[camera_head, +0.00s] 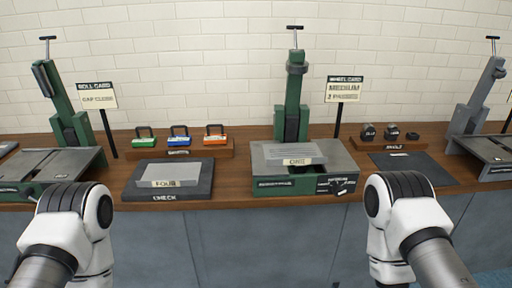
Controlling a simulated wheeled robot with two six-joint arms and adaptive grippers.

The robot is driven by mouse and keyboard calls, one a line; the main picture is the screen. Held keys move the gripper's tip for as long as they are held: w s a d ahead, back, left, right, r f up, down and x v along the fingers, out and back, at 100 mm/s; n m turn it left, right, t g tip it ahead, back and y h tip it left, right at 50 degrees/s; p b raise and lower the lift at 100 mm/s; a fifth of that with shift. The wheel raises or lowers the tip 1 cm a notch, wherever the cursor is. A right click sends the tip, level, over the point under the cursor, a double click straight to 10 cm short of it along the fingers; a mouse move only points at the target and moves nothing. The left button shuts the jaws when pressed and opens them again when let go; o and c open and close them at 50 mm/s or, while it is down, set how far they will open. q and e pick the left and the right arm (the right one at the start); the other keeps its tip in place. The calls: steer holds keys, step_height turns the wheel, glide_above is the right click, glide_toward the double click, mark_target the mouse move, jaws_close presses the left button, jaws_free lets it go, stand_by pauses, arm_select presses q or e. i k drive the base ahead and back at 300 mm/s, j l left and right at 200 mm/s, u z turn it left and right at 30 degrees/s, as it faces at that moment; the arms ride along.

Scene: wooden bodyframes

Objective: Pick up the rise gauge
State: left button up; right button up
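No object is readably labelled as the rise gauge. Three small handled blocks, green (145,138), blue (179,136) and orange (214,135), stand in a row on a wooden rack (183,152) at centre left; I cannot read their labels. Several small black pieces (391,132) sit on another wooden rack (405,143) at the right. I cannot tell which of these is the gauge. My two white arms come up from the bottom left and bottom right, in front of the bench. Neither gripper's fingers show.
Green presses stand at left (64,105) and centre (292,100), a grey one (476,100) at right. A grey block marked FOUR (170,172) lies on a dark CHECK mat (195,190). A similar block (295,151) lies on the centre base. A dark mat (412,170) is bare. Card signs (97,100) (343,93) stand upright.

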mark_target(151, 141)
steer(key=i+j+z, duration=0.1)
steer(key=j, duration=0.25)
steer(key=i+j, duration=0.2)
steer(key=i+j+z, duration=0.15)
steer(key=j, duration=0.3)
steer(key=i+j, duration=0.15)
steer(key=j, duration=0.2)
steer(key=i+j+z, duration=0.15)
steer(key=j, duration=0.2)
steer(key=i+j+z, duration=0.1)
steer(key=j, duration=0.25)
